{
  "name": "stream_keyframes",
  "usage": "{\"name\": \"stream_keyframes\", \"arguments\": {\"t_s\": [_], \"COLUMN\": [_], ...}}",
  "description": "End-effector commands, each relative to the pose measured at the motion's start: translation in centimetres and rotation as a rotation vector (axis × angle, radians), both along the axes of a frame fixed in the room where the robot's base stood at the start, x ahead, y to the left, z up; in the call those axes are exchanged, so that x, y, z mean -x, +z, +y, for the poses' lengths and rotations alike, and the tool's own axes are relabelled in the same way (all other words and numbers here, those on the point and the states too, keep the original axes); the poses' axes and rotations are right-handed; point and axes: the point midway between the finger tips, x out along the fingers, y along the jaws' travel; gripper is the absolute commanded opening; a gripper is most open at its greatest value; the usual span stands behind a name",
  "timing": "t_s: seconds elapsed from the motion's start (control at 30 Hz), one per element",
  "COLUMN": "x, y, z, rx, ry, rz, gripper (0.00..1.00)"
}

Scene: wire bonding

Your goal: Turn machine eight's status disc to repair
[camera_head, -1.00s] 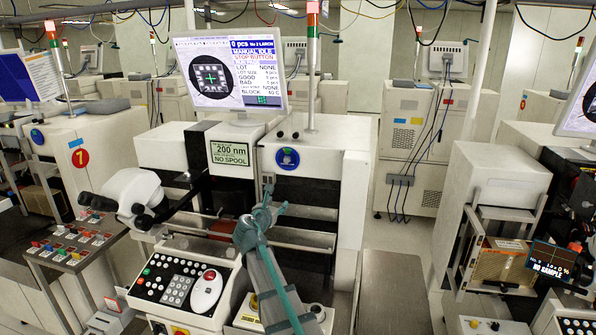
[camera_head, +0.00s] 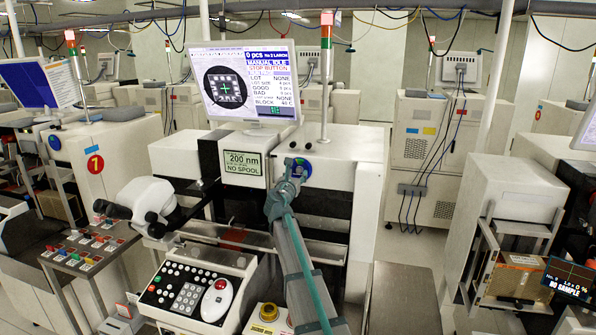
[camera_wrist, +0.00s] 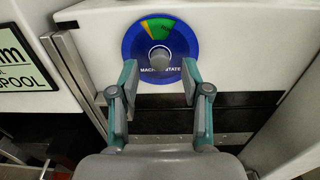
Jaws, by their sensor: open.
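The status disc (camera_wrist: 160,40) is a round blue plate on the white machine front, with a grey knob (camera_wrist: 159,57) in its middle. A green sector with a thin yellow edge shows above the knob, over lettering that reads like "MACHINE STATE". My gripper (camera_wrist: 159,76) is open in the wrist view, its two teal fingers spread on either side of and below the knob, with no visible grip on it. In the head view my gripper (camera_head: 291,172) covers part of the disc (camera_head: 304,168), so contact cannot be told there.
A monitor (camera_head: 245,85) stands on top of the machine, left of a signal lamp pole (camera_head: 325,70). A "200 nm NO SPOOL" sign (camera_head: 243,163) is left of the disc. A button panel (camera_head: 190,292) and microscope (camera_head: 150,203) stand at lower left.

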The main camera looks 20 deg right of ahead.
Motion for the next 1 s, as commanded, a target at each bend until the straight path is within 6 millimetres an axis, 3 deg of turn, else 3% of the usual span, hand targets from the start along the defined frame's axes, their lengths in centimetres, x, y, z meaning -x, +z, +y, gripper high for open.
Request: {"name": "stream_keyframes", "arguments": {"t_s": [0.13, 0.5, 0.8, 1.0], "x": [-1.7, -2.0, -2.0, -2.0], "y": [0.1, -0.1, -0.1, -0.1], "z": [-1.2, -1.6, -1.6, -1.6], "rx": [0.0, 0.0, 0.0, -0.003], "ry": [0.0, 0.0, 0.0, 0.0], "rz": [0.001, 0.0, 0.0, -0.003], "gripper": [0.47, 0.47, 0.0, 0.0]}}
